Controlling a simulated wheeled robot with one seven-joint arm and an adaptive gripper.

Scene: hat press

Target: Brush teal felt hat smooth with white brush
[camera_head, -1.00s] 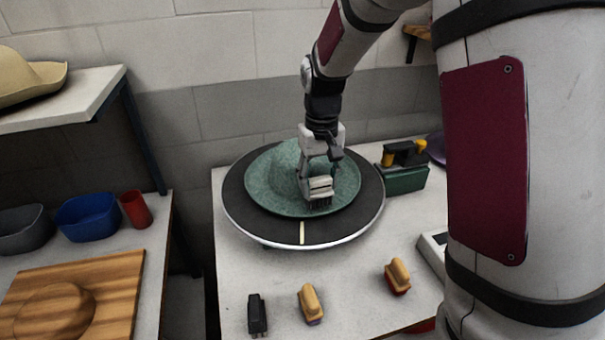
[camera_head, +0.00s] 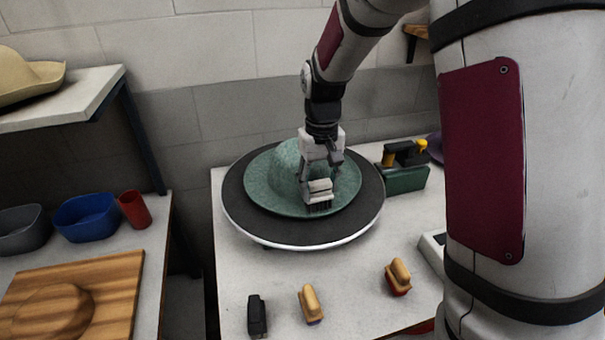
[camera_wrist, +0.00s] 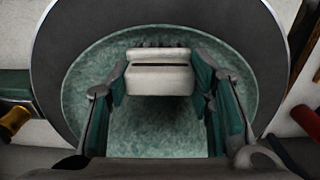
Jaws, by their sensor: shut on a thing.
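The teal felt hat (camera_head: 262,184) lies brim down on a round black turntable (camera_head: 240,212). My gripper (camera_head: 319,180) is over the front right of the hat and is shut on the white brush (camera_head: 319,192). The brush's dark bristles point down at the front brim and appear to touch it. In the wrist view the white brush (camera_wrist: 158,74) sits between the two teal-padded fingers, with the hat's speckled brim (camera_wrist: 90,75) behind it. My gripper partly hides the crown in the head view.
A black brush (camera_head: 257,316) and two tan-handled brushes (camera_head: 310,303) (camera_head: 398,277) lie along the table's front. A green box (camera_head: 405,180) with yellow and black tools stands right. At left are a wooden board (camera_head: 110,285), blue bin (camera_head: 86,217) and red cup (camera_head: 135,209).

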